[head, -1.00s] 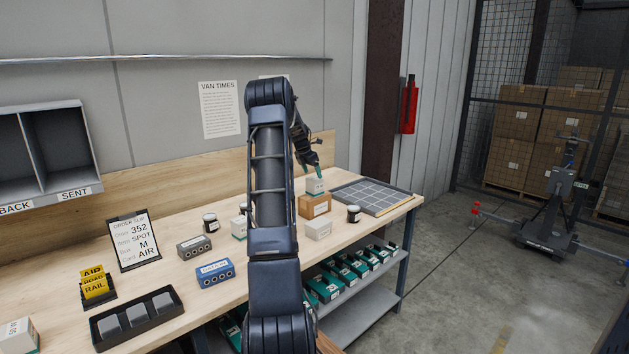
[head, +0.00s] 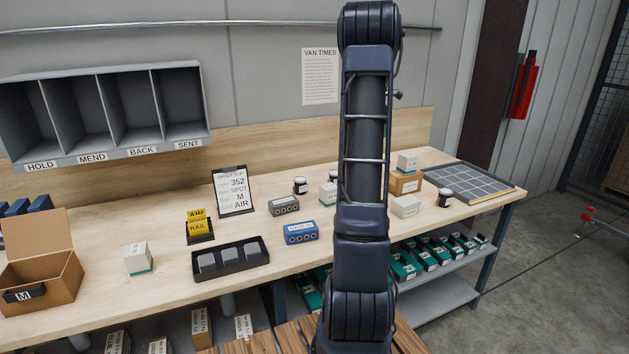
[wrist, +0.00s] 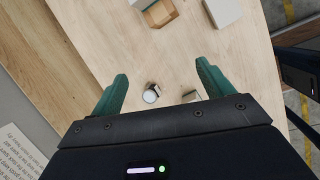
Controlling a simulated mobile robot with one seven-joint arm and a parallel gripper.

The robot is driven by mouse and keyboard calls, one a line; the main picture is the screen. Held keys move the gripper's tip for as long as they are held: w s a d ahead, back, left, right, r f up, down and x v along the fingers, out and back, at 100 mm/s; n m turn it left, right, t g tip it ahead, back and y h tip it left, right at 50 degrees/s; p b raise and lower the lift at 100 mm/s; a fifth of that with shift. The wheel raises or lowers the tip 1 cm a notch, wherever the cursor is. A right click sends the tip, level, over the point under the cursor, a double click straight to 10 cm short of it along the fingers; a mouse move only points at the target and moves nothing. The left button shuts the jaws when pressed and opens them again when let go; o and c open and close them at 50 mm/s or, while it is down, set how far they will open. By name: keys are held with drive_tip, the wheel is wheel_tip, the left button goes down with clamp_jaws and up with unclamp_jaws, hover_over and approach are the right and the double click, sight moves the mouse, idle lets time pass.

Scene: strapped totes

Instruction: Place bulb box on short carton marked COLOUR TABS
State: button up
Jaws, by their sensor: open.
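A small white box with a teal-green base (head: 407,162), which looks like the bulb box, sits upright on top of a short brown carton (head: 404,185) near the right end of the bench. The carton has a white label, too small to read, so I cannot confirm COLOUR TABS. My gripper (wrist: 160,88) is open and empty in the wrist view, its green fingers spread wide above the bench. A brown carton (wrist: 163,14) shows at the top of that view, apart from the fingers. My gripper is not visible in the head view.
A pale carton (head: 405,206) stands in front of the brown carton, and a dark jar (head: 445,197) to its right. A blue block (head: 301,232) and a black tray (head: 230,258) are left of my arm.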

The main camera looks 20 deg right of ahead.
drive_tip(key=s+a+r+m+t+y, duration=0.15)
drive_tip(key=s+a, duration=0.35)
drive_tip(key=a, duration=0.5)
drive_tip(key=s+a+r+m, duration=0.3)
drive_tip(key=s+a, duration=0.2)
drive_tip(key=a, duration=0.4)
drive_tip(key=s+a+r+m+t+y, duration=0.1)
drive_tip(key=s+a+r+m, duration=0.3)
drive_tip(key=a, duration=0.6)
drive_tip(key=s+a+f+m, duration=0.3)
drive_tip(key=s+a+f, duration=0.1)
drive_tip(key=s+a, duration=0.4)
drive_tip(key=s+a+f+m+y, duration=0.1)
drive_tip(key=s+a+f+m, duration=0.2)
drive_tip(key=s+a+f, duration=0.2)
drive_tip(key=s+a, duration=0.3)
drive_tip(key=s, duration=0.4)
drive_tip(key=shift+s+t, duration=0.35)
drive_tip(key=shift+s, duration=0.05)
